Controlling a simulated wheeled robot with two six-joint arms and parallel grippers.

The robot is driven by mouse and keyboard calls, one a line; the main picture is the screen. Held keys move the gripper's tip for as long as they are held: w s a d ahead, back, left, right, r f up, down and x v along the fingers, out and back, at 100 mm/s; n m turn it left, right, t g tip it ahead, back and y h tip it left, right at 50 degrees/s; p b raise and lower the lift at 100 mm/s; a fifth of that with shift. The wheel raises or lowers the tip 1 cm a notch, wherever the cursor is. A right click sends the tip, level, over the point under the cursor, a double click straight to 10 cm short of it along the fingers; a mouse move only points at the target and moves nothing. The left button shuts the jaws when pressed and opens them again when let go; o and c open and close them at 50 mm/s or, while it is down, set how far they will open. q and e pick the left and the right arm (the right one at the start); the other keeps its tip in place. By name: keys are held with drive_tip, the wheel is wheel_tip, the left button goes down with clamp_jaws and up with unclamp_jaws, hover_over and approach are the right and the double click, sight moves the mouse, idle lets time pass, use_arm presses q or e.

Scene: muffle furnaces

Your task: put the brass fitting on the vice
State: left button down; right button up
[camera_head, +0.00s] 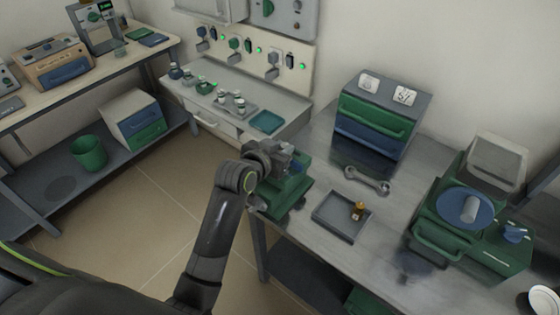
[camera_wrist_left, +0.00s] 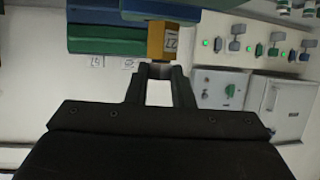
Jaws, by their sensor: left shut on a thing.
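My left gripper (camera_head: 285,163) is over the green vice (camera_head: 292,188) at the left end of the metal bench. In the left wrist view the gripper (camera_wrist_left: 161,72) is shut on the brass fitting (camera_wrist_left: 170,41), a yellow-brown block with a small pale marked label. In the head view the gripper hides the fitting and the upper part of the vice. I cannot tell whether the fitting touches the vice. My right gripper is not in view.
Right of the vice, a grey tray (camera_head: 332,219) holds a small amber bottle (camera_head: 359,210). A wrench (camera_head: 367,181) lies behind it. A drawer cabinet (camera_head: 378,118) stands at the back, and a green machine (camera_head: 440,238) with a blue disc stands right.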

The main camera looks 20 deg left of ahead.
use_arm(q)
drive_tip(key=shift+a+f, duration=0.1)
drive_tip(key=shift+f, duration=2.3)
drive_tip(key=c, duration=1.3)
unclamp_jaws()
drive_tip(key=shift+o, duration=0.2)
drive_tip(key=shift+r, duration=0.1)
drive_tip(key=shift+s+r, duration=0.1)
drive_tip(key=shift+s, duration=0.05)
drive_tip(key=v, duration=1.1)
drive_tip(key=shift+s+b, duration=0.35)
drive_tip(key=shift+b, duration=0.1)
drive_tip(key=shift+a+r, duration=0.15)
